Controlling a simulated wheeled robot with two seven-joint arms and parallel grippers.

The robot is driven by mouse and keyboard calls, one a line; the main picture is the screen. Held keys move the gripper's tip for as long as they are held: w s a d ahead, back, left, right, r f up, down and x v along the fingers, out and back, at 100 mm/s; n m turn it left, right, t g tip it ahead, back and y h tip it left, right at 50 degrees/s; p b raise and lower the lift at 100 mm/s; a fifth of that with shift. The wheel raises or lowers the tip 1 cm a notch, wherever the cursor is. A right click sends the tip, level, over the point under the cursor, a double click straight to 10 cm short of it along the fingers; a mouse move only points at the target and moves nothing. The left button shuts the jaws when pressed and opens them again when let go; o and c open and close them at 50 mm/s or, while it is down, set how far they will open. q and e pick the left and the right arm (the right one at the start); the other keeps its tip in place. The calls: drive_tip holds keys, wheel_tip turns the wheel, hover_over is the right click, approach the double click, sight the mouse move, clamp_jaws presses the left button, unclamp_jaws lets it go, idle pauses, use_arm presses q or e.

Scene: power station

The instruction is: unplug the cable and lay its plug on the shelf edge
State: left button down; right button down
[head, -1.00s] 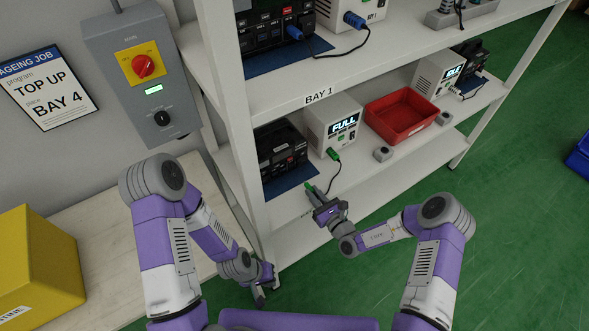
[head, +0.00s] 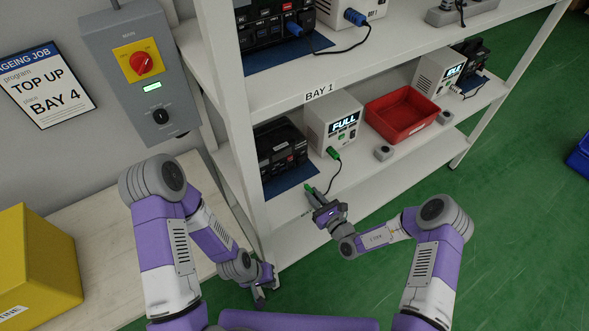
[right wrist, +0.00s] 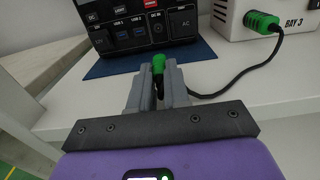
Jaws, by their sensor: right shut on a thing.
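The green plug (right wrist: 158,63) is held between the fingers of my right gripper (right wrist: 159,82), over the front part of the shelf (right wrist: 262,93). The plug is clear of the power station's front panel, and I cannot tell whether it touches the shelf. In the head view the right gripper (head: 313,195) is at the front of the middle shelf. The black cable (right wrist: 222,88) runs from the plug to a green connector (right wrist: 258,23) on the white charger (head: 330,120). The black power station (head: 280,147) stands left of the charger. My left gripper (head: 261,287) hangs low by the shelf post; its jaws are unclear.
The power station stands on a blue mat (head: 287,188). The white shelf post (head: 232,130) is left of my right gripper. The upper shelf (head: 270,92) overhangs this level.

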drive_tip(key=shift+f+b, duration=0.45)
drive_tip(key=shift+f, duration=0.35)
drive_tip(key=c, duration=1)
unclamp_jaws()
